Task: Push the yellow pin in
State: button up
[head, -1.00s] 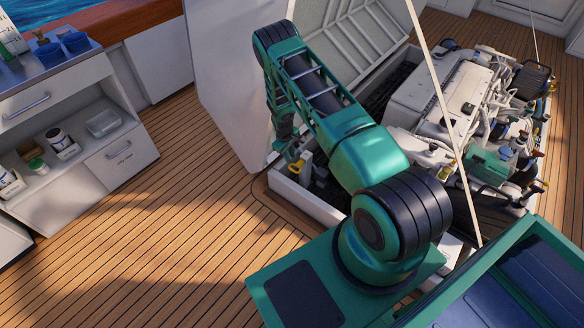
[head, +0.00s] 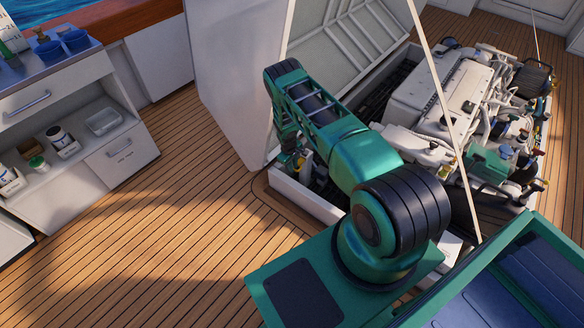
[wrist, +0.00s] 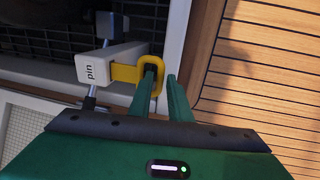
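The yellow pin (wrist: 128,73) has a flat shank running into a white block (wrist: 92,68) lettered "pin", and a ring-shaped handle at its right end. In the wrist view, my gripper (wrist: 161,77) is at the ring. Its left green finger has its dark tip within the ring's opening, and its right finger stands just outside the ring's right side. A small gap shows between the fingers; I see no firm grip on the ring. In the head view, the block and pin (head: 302,162) are small and partly hidden by my arm at the hatch's near-left corner.
The white hatch rim (wrist: 178,50) runs close beside the ring, with wooden deck (wrist: 250,75) beyond. A thin metal rod (wrist: 105,60) passes behind the block. The engine (head: 440,90) fills the hatch's far part. A white panel (head: 235,80) stands behind my arm.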

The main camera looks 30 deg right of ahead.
grip_shut()
jog(key=d, duration=0.2)
jog(key=w+d, duration=0.1)
jog(key=d, duration=0.1)
jog(key=shift+w+d, duration=0.15)
jog(key=shift+w, duration=0.05)
jog(key=shift+w+d, duration=0.15)
jog(key=shift+d, duration=0.15)
grip_release()
jog(key=shift+r, duration=0.1)
notch_tip(320, 180, up, 10)
jog(key=a, duration=0.2)
jog(key=shift+s+r, duration=0.15)
jog(key=shift+s, duration=0.1)
